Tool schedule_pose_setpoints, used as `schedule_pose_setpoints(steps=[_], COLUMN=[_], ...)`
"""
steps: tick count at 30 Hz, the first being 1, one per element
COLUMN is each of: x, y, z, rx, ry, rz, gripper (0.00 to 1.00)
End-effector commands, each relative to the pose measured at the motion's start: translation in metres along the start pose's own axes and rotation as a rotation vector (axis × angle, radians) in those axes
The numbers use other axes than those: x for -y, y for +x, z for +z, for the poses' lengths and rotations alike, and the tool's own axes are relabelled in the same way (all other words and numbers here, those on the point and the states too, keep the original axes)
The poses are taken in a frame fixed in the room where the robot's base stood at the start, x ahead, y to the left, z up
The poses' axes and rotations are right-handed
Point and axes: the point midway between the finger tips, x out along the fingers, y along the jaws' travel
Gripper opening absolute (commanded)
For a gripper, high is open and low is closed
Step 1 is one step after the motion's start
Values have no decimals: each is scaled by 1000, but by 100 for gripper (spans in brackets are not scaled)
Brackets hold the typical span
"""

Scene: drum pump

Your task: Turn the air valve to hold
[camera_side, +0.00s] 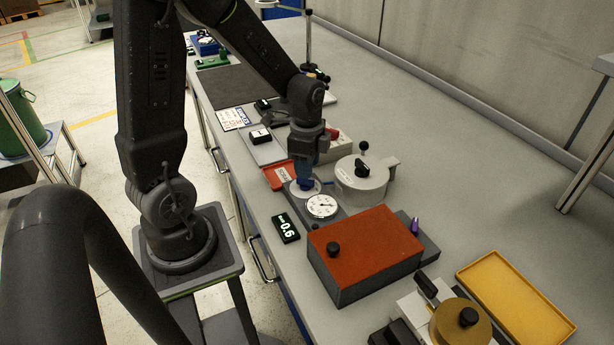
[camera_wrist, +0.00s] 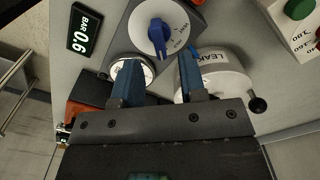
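The air valve is a blue knob (camera_wrist: 158,36) on a white round dial (camera_wrist: 178,18) with small lettering; I cannot tell for sure which mark it points to. In the side view the white dial (camera_side: 316,187) is mostly hidden behind my gripper (camera_side: 305,184), which is low over it. In the wrist view my gripper (camera_wrist: 159,58) has its two blue fingers spread apart with nothing between them. The knob appears just beyond the fingertips, about midway between them. A white pressure gauge (camera_side: 322,206) sits beside the dial, and a black display (camera_side: 286,228) reads 0.6 bar.
A red-topped box (camera_side: 365,250) is in front. A red tray (camera_side: 277,176) lies to the left. A yellow tray (camera_side: 468,272) lies at right front.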

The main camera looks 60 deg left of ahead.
Motion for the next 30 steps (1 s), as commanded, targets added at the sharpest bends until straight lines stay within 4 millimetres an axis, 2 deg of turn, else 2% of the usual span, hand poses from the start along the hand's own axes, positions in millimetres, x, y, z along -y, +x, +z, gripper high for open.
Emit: schedule_pose_setpoints(steps=[3, 7, 12, 19, 30], x=[-1, 0, 0, 0, 0], y=[21, 34, 41, 41, 41], z=[0, 0, 0, 0, 0], rx=[2, 1, 0, 0, 0], ry=[0, 0, 0, 0, 0], rz=[5, 2, 0, -1, -1], gripper=[38, 38, 38, 38, 4])
